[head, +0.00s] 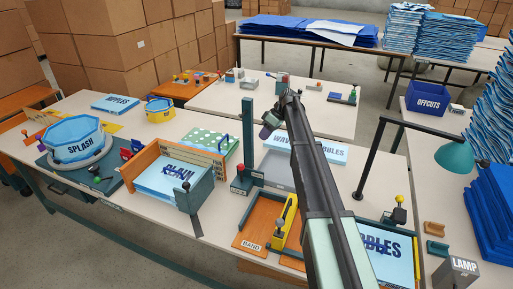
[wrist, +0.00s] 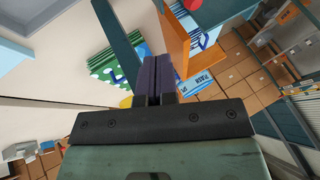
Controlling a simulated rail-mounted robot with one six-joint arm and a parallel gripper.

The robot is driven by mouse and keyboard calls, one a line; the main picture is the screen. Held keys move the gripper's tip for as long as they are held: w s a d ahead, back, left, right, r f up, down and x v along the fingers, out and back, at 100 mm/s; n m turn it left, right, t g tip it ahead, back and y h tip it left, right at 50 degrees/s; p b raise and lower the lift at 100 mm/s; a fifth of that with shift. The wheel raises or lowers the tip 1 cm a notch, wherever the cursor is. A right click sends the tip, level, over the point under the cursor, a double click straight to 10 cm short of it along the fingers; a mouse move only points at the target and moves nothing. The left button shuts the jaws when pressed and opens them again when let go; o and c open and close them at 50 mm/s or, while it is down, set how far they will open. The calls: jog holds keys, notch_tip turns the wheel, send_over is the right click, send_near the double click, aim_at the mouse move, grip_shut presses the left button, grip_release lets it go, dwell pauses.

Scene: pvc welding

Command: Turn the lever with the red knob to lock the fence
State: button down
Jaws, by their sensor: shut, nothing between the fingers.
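A small red knob (head: 240,168) stands on a dark base beside the foot of a tall teal post, right of the PLAIN stack. The PLAIN holder has an orange board (head: 146,160) and a teal front plate (head: 200,192). My gripper (head: 266,128) is up in the air right of the teal post, apart from both knobs. In the wrist view my gripper's dark fingers (wrist: 153,92) are together and empty.
The teal post (head: 247,125) rises close to my gripper; it also shows in the wrist view (wrist: 120,40). A green lamp (head: 454,154) with a dark arm is at right. Bare table lies left of the BAND tray.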

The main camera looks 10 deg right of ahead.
jog(key=b, duration=0.7)
send_near(241, 173)
jog(key=w+d+f, duration=0.1)
jog(key=w+f, duration=0.2)
jog(key=w, duration=0.2)
jog(key=s+a, duration=0.3)
jog(key=shift+a+b, duration=0.2)
jog(key=shift+b, duration=0.15)
